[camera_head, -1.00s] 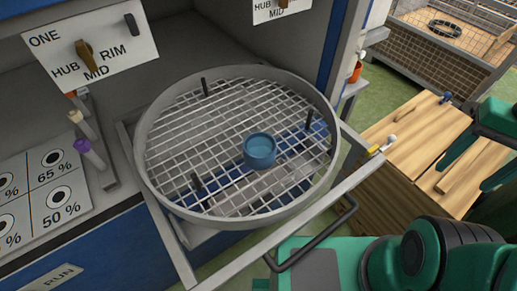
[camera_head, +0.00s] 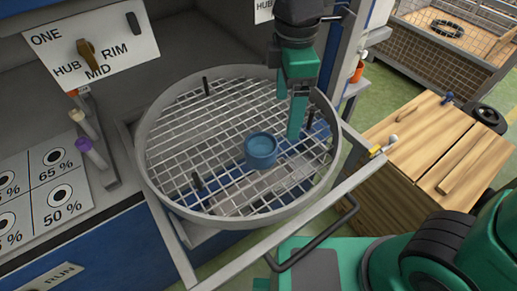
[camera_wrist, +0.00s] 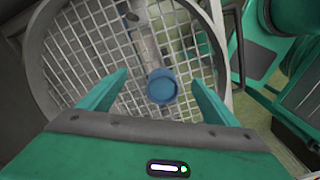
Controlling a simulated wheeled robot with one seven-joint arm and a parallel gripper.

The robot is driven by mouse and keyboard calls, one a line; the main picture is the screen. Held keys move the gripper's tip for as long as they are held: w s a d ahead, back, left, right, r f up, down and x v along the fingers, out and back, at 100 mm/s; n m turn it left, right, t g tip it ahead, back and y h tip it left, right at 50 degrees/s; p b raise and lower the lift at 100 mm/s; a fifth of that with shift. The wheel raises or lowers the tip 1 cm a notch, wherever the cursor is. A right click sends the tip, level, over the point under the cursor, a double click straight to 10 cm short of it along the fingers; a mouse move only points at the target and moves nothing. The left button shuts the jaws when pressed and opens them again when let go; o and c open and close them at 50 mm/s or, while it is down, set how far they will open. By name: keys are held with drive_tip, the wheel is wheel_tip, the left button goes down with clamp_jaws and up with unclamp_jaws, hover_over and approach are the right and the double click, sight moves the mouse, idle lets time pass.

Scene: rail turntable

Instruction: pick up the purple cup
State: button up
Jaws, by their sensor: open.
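A small blue cup (camera_head: 261,151) stands upright on the wire grid of the round turntable tray (camera_head: 148,180); I see no purple cup. My gripper (camera_head: 295,132) is open and empty, pointing down over the tray, up and to the right of the cup in the head view. In the wrist view the cup (camera_wrist: 162,88) appears in the gap between the two green fingers of my gripper (camera_wrist: 158,78), apart from them and farther down. The cup is not hidden.
Short dark posts (camera_head: 197,181) rise from the grid around the cup. A grey rail frame with a dark handle (camera_head: 318,238) runs along the front right. A purple-capped tube (camera_head: 91,152) sits in a rack at left. A wooden crate (camera_head: 425,150) stands at right.

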drive_tip(key=s+a+n, duration=0.2)
drive_tip(key=a+n, duration=0.1)
drive_tip(key=a, duration=0.2)
approach(262, 155)
drive_tip(key=shift+f, duration=2.95)
drive_tip(key=c, duration=1.2)
